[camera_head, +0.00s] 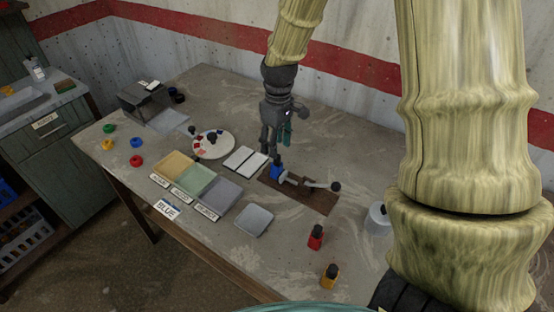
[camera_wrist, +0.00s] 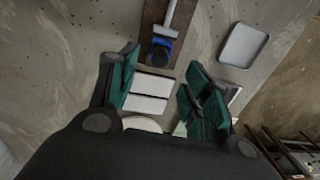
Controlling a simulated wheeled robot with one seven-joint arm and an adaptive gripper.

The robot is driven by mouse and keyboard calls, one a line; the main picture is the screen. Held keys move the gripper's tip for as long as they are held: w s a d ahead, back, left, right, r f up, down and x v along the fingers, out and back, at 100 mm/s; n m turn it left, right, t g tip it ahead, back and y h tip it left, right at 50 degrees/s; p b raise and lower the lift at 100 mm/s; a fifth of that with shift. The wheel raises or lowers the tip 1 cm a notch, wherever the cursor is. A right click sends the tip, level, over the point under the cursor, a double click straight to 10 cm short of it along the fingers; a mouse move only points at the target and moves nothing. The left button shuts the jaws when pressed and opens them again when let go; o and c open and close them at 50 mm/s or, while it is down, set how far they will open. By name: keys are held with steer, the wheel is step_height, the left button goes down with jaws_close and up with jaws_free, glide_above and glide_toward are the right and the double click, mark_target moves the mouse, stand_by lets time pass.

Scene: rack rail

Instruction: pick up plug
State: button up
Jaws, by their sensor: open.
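A blue plug (camera_head: 277,169) with a dark top stands at the left end of a brown board (camera_head: 318,203), beside a grey bar with a dark knob. The blue plug also shows in the wrist view (camera_wrist: 162,46), ahead of the fingertips. A red plug (camera_head: 315,238) and a yellow plug (camera_head: 330,277) stand near the table's front right. My gripper (camera_head: 269,151) points down above the table, close to the blue plug. Its green-padded fingers (camera_wrist: 162,62) are spread apart with nothing between them.
A grey tray (camera_head: 254,220) is in front. A sign (camera_head: 166,209) on the table's edge reads BLUE. A white canister (camera_head: 378,219) stands at the right.

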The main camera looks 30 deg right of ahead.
mark_target(277, 160)
steer(key=shift+s+f+p, duration=0.2)
steer(key=shift+f+p, duration=0.1)
steer(key=shift+f, duration=0.15)
steer(key=shift+f+p, duration=0.65)
steer(key=shift+f, duration=1.5)
steer(key=shift+s, duration=0.1)
steer(key=c, duration=0.9)
steer(key=shift+r, duration=0.1)
